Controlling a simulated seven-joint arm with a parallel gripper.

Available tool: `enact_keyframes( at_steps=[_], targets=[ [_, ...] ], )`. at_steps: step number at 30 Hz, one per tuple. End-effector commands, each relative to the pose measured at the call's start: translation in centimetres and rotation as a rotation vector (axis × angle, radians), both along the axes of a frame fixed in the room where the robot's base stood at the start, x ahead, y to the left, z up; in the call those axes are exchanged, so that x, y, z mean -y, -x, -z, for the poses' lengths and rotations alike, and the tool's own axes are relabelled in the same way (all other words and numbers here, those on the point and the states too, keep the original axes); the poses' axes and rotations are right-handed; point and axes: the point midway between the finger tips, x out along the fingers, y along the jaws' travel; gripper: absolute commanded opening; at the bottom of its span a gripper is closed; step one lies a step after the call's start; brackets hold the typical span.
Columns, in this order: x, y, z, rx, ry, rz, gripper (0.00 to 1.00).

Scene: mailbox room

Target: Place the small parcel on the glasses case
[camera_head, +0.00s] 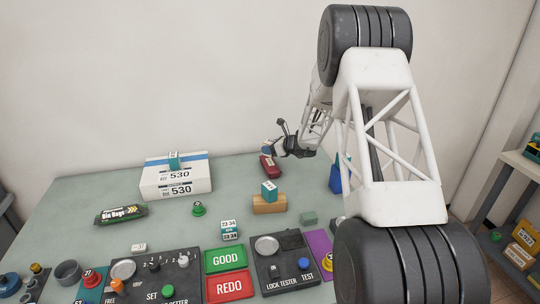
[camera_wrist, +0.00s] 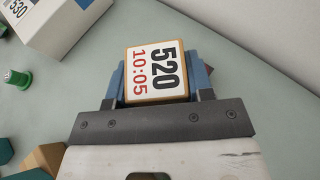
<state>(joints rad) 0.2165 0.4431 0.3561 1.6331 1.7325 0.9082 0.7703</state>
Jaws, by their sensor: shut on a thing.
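My gripper (camera_wrist: 158,85) is shut on the small parcel (camera_wrist: 155,72), a tan box whose white label reads 520 and 10:05. The blue fingers press on its two sides. In the head view my gripper (camera_head: 270,149) is at the back of the table, right by the upper end of a dark red elongated case (camera_head: 267,166), which looks like the glasses case. The parcel is barely visible there. In the wrist view only a small dark reddish bit (camera_wrist: 209,70) shows beside the right finger; the parcel hides the rest. I cannot tell whether parcel and case touch.
A large white box (camera_head: 176,188) marked 530 stands at left with a small teal block on it. An orange-brown block (camera_head: 268,204) carries another teal box. Control panels and GOOD/REDO trays (camera_head: 226,259) fill the front.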

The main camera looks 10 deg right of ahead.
Motion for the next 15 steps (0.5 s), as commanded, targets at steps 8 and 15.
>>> enact_keyframes(
  at_steps=[8,15],
  targets=[
    [0.0,0.0,0.0,0.0,0.0,0.0,0.22],
    [0.0,0.0,1.9,-0.001,-0.001,0.001,0.22]
  ],
)
